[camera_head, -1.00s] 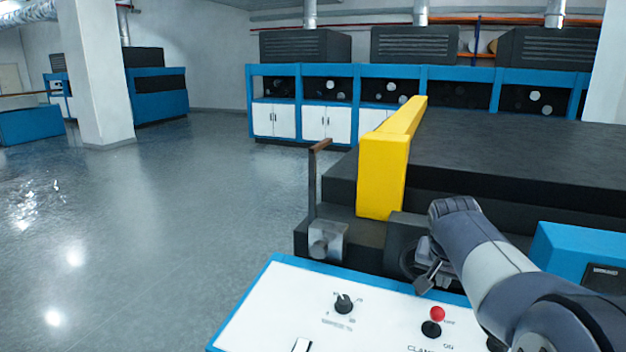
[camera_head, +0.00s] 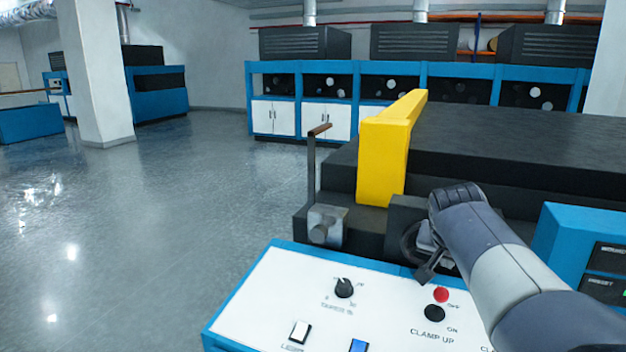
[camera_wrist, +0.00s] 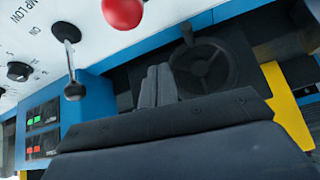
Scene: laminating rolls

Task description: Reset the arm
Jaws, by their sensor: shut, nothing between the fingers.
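My gripper (camera_head: 428,272) hangs at the end of my arm, just beyond the back edge of the white control panel (camera_head: 270,300), in the head view. In the wrist view my gripper (camera_wrist: 157,84) shows its two fingers together, shut with nothing between them. My arm reaches in from the lower right and covers part of the panel. A red ball-shaped knob (camera_wrist: 122,12) and a lever with a dark tip (camera_wrist: 74,90) are near the gripper in the wrist view.
A yellow block (camera_head: 382,165) stands behind the panel, with a crank handle (camera_head: 312,180) to its left. A wide dark machine bed (camera_head: 500,140) lies behind my arm. A blue display box (camera_head: 565,245) stands at the right. The floor at left is clear.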

